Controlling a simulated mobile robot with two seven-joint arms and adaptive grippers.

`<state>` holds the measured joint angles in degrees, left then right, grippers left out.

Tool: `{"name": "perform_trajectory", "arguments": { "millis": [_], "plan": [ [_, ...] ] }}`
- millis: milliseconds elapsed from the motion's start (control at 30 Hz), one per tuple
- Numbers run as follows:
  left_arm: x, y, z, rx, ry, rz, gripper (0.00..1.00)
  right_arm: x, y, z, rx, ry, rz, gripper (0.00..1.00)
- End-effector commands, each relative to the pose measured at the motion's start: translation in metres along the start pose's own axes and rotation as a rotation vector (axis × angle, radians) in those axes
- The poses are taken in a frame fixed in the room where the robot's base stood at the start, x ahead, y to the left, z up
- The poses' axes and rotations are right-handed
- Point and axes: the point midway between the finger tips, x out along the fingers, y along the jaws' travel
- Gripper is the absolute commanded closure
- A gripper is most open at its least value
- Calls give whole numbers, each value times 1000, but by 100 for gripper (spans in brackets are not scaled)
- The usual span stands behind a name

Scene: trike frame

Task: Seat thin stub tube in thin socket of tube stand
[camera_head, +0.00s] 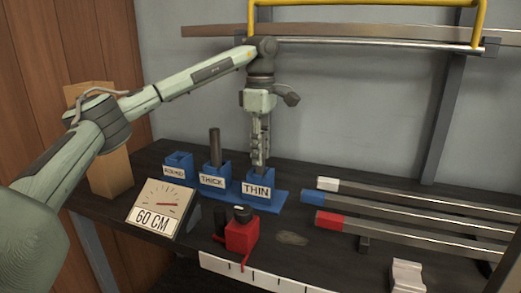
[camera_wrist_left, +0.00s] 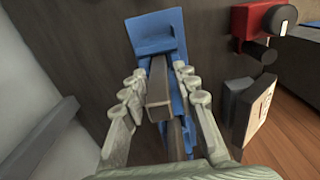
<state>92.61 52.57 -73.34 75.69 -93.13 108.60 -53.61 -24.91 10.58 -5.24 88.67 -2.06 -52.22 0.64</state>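The blue tube stand (camera_head: 277,197) is on the dark bench, with its THIN socket (camera_head: 262,203) at the right end. The thin stub tube (camera_head: 260,157) is upright, its lower end at the mouth of the THIN socket; how deep it sits is hidden. My left gripper (camera_head: 261,148) points down over this socket. In the left wrist view the gripper (camera_wrist_left: 163,88) has its fingers spread on both sides of the thin stub tube (camera_wrist_left: 159,100), with gaps visible beside it. My right gripper is not in view.
A dark tube (camera_head: 214,143) stands in the THICK socket; a third socket (camera_head: 178,165) is at the left. A 60 CM dial (camera_head: 163,207) and a red block (camera_head: 241,236) stand in front. Long bars (camera_head: 420,213) lie at the right. A yellow handle (camera_head: 478,20) is above.

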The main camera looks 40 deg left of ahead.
Motion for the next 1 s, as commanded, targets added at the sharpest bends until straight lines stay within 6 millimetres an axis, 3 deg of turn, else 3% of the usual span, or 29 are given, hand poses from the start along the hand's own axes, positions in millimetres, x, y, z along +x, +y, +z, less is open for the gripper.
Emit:
{"name": "perform_trajectory", "arguments": {
  "millis": [433,567,800,1000],
  "plan": [
    [-10,0,0,1,-1,2,63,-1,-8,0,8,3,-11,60],
    [-31,1,1,2,-3,4,63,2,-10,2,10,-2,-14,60],
    [-87,1,0,-2,-1,6,63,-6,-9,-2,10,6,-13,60],
    [-118,0,0,-1,1,4,63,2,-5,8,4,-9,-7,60]
  ]
}}
